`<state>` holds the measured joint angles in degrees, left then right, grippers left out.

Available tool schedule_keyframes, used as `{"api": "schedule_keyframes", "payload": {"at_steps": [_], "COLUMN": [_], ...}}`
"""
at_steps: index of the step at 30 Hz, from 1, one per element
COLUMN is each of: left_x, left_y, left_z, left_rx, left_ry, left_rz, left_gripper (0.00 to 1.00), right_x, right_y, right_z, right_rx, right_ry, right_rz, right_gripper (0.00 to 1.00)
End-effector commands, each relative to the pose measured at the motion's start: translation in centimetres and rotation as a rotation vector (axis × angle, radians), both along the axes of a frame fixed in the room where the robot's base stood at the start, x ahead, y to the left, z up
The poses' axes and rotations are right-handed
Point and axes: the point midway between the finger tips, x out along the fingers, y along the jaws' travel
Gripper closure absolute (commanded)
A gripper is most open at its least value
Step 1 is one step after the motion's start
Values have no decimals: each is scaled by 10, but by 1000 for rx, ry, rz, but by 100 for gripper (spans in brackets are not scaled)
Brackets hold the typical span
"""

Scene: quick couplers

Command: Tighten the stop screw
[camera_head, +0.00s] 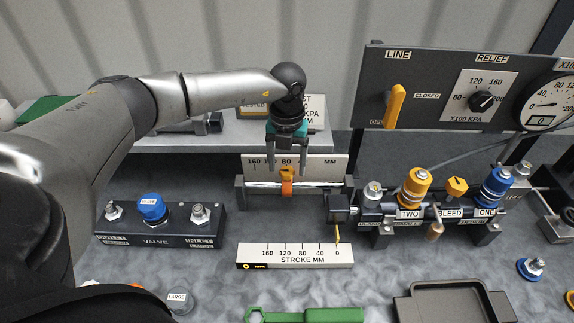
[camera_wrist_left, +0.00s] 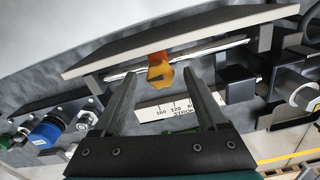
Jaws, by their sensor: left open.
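The stop screw appears to be the small orange knob (camera_head: 287,173) on the stop that sits on a horizontal rod (camera_head: 262,186), in front of the upper scale plate (camera_head: 322,166). In the left wrist view the orange stop (camera_wrist_left: 160,69) shows beyond the fingertips, between them. My left gripper (camera_head: 290,174) points down over the orange stop in the head view. Its fingers stand apart, one on each side of the knob in that picture. In the wrist view the fingers (camera_wrist_left: 165,80) are open with nothing held. I cannot tell whether they touch the stop. My right gripper is not in view.
A stroke scale (camera_head: 295,256) lies in front of the rod. A valve block (camera_head: 160,240) is at left. Couplers marked TWO (camera_head: 414,187) and ONE (camera_head: 496,187) stand at right, below a gauge panel (camera_head: 427,90). A green tool (camera_head: 305,315) and dark tray (camera_head: 455,303) are in front.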

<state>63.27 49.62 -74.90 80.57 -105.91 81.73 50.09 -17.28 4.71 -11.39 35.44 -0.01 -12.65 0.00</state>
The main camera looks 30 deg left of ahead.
Motion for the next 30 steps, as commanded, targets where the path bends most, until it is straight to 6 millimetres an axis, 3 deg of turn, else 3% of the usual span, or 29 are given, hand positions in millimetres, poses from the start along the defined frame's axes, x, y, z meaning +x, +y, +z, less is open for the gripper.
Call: {"api": "schedule_keyframes", "payload": {"at_steps": [12, 30], "left_x": [0, 0], "left_y": [0, 0], "left_z": [-9, -8], "left_rx": [0, 0], "left_ry": [0, 0], "left_rz": [1, 1], "left_gripper": [25, 93], "right_x": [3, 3], "right_y": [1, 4], "right_z": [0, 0], "right_rx": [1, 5], "right_ry": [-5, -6], "right_rz": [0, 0], "right_gripper": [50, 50]}}
